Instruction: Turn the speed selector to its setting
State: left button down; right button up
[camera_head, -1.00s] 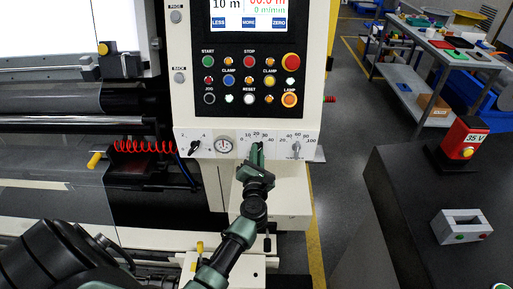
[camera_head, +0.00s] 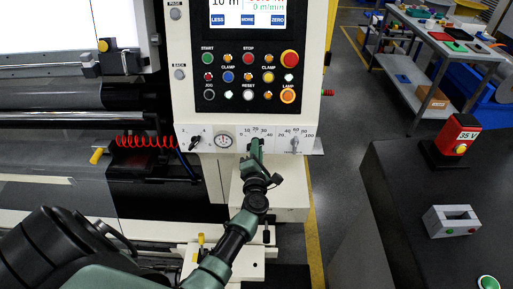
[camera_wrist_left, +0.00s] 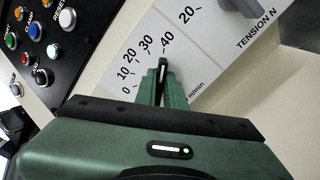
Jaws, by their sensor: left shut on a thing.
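The speed selector (camera_wrist_left: 163,68) is a black knob with a pale line, on a white panel with a scale from 0 to 40 m/min. In the wrist view its visible end points toward the 30–40 side of the scale; the exact reading is unclear. My left gripper (camera_wrist_left: 162,88) is shut on the knob, one green finger on each side. In the head view the left gripper (camera_head: 255,150) reaches up to the middle dial and hides most of the knob. My right gripper is not in view.
Above is the black button panel (camera_head: 250,78). A red coiled hose (camera_head: 145,141) hangs at left. A dark bench (camera_head: 410,190) stands at right.

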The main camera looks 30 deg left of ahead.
pick_arm(q)
jog(key=shift+f, duration=0.1)
jog(key=c, duration=1.5)
grip_release()
jog(key=b+v, duration=0.1)
jog(key=v, duration=0.7)
jog(key=shift+w, duration=0.1)
